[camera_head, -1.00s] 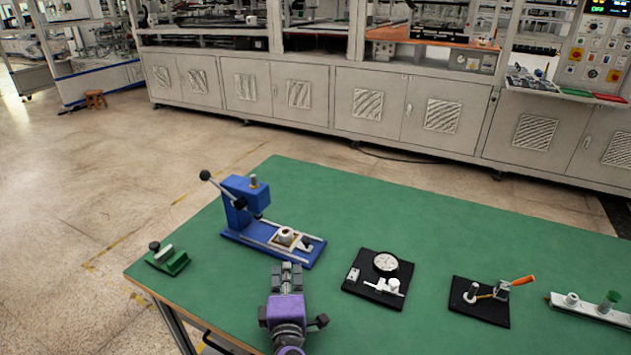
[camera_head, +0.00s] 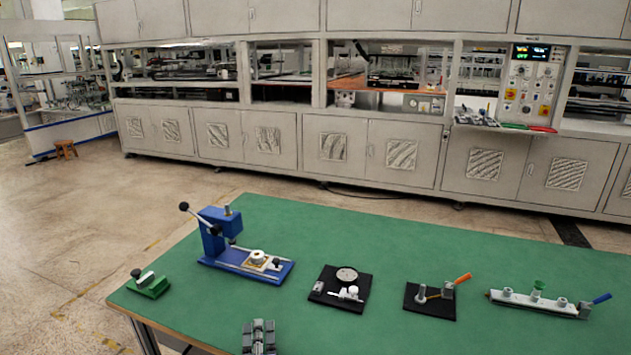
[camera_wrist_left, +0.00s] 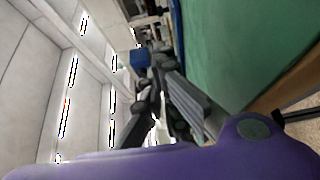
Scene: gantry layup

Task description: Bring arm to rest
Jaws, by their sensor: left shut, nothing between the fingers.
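My left gripper (camera_head: 259,336) shows at the bottom edge of the head view, near the front edge of the green table (camera_head: 420,252). Its fingers are together with nothing between them, and it is apart from the devices on the table. In the left wrist view the dark gripper fingers (camera_wrist_left: 165,110) show beside the purple wrist housing, with the green table top at the right. The rest of the left arm is cut off in the head view. My right gripper is in neither view.
A blue lever press (camera_head: 230,245) stands on the table behind the gripper. A green block fixture (camera_head: 149,284) is at the left corner. A black dial plate (camera_head: 334,299), a black plate with an orange handle (camera_head: 430,300) and a grey rail fixture (camera_head: 520,300) lie to the right.

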